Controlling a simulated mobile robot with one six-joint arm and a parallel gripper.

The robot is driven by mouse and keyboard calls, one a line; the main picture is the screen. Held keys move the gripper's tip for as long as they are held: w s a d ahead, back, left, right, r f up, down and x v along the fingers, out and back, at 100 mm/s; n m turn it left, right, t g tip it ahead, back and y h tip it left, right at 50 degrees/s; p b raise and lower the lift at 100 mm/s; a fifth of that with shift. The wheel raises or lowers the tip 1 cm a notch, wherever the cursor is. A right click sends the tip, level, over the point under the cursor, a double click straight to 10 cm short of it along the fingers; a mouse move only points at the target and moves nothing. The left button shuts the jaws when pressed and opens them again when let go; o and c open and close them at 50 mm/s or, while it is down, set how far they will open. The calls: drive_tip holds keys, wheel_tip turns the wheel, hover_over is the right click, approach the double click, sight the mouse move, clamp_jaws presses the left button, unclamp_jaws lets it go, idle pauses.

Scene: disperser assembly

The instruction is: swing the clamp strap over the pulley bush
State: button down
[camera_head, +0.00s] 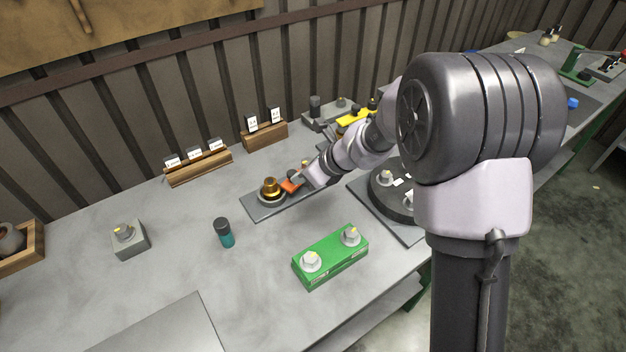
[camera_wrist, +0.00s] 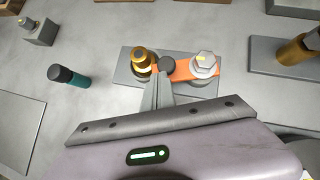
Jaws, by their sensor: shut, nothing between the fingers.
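The brass pulley bush (camera_head: 270,187) stands upright on a flat grey plate (camera_head: 256,210); it also shows in the wrist view (camera_wrist: 143,61). The orange clamp strap (camera_head: 290,186) runs from a hex-headed bolt (camera_wrist: 204,66) toward the bush in the wrist view (camera_wrist: 184,71). Its near end lies close beside the bush, partly hidden by my fingers; I cannot tell whether it touches the bush. My gripper (camera_wrist: 160,80) is shut and empty, its fingertips at the strap's bush-side end, between bush and bolt. In the head view my wrist hides the bolt.
Wooden card holders (camera_head: 198,166) line the back. A dark round fixture (camera_head: 393,195) is to the right. The bench's front left is mostly clear.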

drive_tip(key=shift+w+a, duration=0.25)
drive_tip(key=shift+a, duration=0.3)
drive_tip(key=shift+w+a, duration=0.2)
drive_tip(key=shift+a, duration=0.35)
